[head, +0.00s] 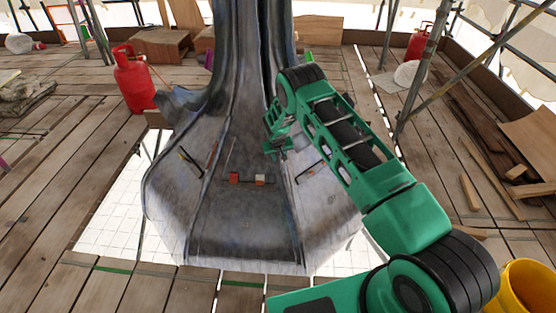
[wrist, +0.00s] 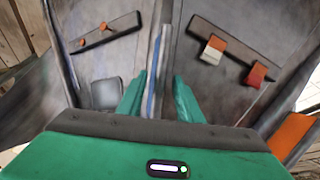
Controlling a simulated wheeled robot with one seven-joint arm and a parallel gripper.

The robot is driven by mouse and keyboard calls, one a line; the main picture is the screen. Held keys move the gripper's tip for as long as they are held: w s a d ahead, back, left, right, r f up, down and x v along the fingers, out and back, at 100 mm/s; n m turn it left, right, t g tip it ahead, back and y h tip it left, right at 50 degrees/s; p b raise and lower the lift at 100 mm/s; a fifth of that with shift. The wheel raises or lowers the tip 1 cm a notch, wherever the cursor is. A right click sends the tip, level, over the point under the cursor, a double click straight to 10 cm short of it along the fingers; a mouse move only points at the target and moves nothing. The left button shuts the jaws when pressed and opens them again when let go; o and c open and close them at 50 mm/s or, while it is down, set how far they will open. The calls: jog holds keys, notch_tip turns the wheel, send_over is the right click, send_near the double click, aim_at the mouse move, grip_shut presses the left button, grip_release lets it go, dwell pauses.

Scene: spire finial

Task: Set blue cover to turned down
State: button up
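My gripper (head: 275,142) is in front of the right side of the grey spire base (head: 235,225). In the wrist view its two green fingers (wrist: 160,98) are apart. A narrow upright strip with a blue face (wrist: 151,104) and a pale edge shows between them, along the ridge between two faces of the spire. Nothing is clearly clamped; I cannot tell whether the fingers touch the strip. No other blue part shows, and I cannot tell whether this strip is the blue cover or how it is turned. In the head view my arm hides that area.
Another rail has two orange knobs (wrist: 104,26). A grey square plate (wrist: 107,93) is left of the fingers. Red gas bottles (head: 133,80) and a yellow bucket (head: 530,285) stand on the planks.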

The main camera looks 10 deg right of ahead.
jog(key=shift+w+d+f, duration=0.1)
jog(key=shift+w+f, duration=0.1)
jog(key=shift+f, duration=0.4)
grip_shut()
